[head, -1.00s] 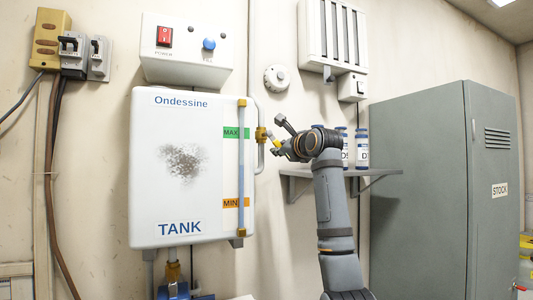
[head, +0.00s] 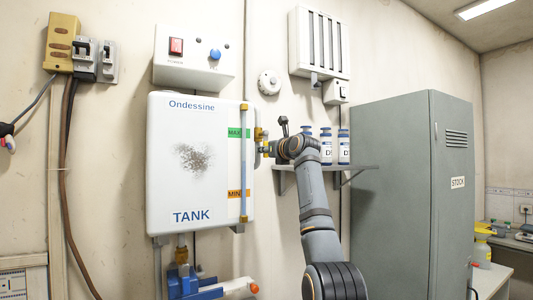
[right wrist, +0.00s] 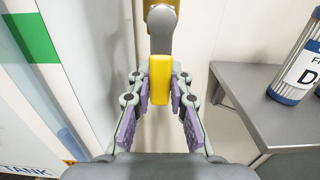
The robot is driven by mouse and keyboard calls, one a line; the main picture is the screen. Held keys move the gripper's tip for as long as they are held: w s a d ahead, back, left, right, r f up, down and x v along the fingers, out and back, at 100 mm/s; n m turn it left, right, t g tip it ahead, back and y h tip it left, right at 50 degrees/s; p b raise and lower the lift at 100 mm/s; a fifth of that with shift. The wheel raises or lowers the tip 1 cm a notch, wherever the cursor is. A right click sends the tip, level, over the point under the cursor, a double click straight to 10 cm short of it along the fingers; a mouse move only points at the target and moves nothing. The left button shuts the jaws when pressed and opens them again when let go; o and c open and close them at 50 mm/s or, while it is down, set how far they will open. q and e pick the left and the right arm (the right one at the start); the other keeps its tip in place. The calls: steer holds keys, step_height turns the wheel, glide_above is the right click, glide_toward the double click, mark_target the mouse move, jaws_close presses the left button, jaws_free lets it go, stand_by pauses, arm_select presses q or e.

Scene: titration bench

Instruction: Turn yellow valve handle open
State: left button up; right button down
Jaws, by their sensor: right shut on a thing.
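The yellow valve handle (right wrist: 160,80) stands between my right gripper's fingertips in the right wrist view, with a pad against each side. It hangs from a grey metal stem under a brass part. In the head view the brass valve (head: 259,134) is on the pipe at the tank's right side, and my right gripper (head: 268,150) is right at it. The handle is mostly hidden there by the gripper, so its angle is hard to tell. My right gripper is shut on the handle.
The white tank (head: 190,130) is close to the left of the gripper. A grey shelf (head: 345,171) with bottles (head: 343,148) is close to the right. A tall grey cabinet (head: 395,190) stands further right. A blue and orange-tipped fitting (head: 205,287) is below the tank.

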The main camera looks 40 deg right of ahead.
arm_select(q)
steer(key=shift+a+f, duration=0.1)
steer(key=shift+a, duration=0.1)
arm_select(e)
steer(key=shift+w+a+f, duration=0.1)
steer(key=shift+f, duration=0.2)
steer(key=c, duration=1.2)
jaws_free()
steer(key=shift+r, duration=0.15)
arm_select(q)
steer(key=shift+a, duration=0.2)
arm_select(e)
steer(key=shift+r, duration=0.1)
